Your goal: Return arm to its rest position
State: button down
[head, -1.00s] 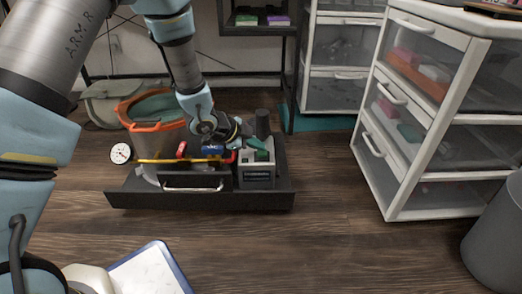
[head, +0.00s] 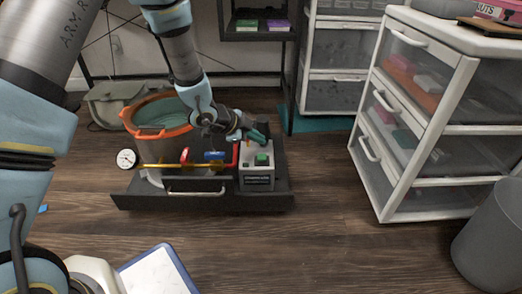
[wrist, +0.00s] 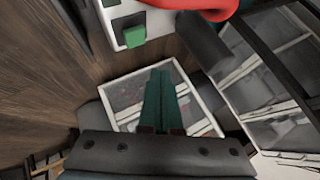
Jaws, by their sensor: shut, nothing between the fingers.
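My gripper (head: 259,131) is in the head view, above and just behind the grey control box (head: 257,168) with the green button. Its teal fingers (wrist: 161,100) show together in the wrist view, shut with nothing between them. They look apart from the box. My arm still reaches forward over the dark board (head: 150,201) from the upper left. In the wrist view, the green button (wrist: 134,36) and part of the white box top lie beyond the fingers, at the upper left.
The board carries an orange-rimmed pot (head: 180,136), a gauge (head: 127,159), a yellow pipe, a red valve (head: 185,156) and a blue valve (head: 214,155). A white drawer unit (head: 440,120) and grey bin (head: 490,235) stand right. Floor in front is clear.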

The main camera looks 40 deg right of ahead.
jog(key=shift+r+p, duration=0.45)
jog(key=shift+r, duration=0.35)
jog(key=shift+f, duration=0.1)
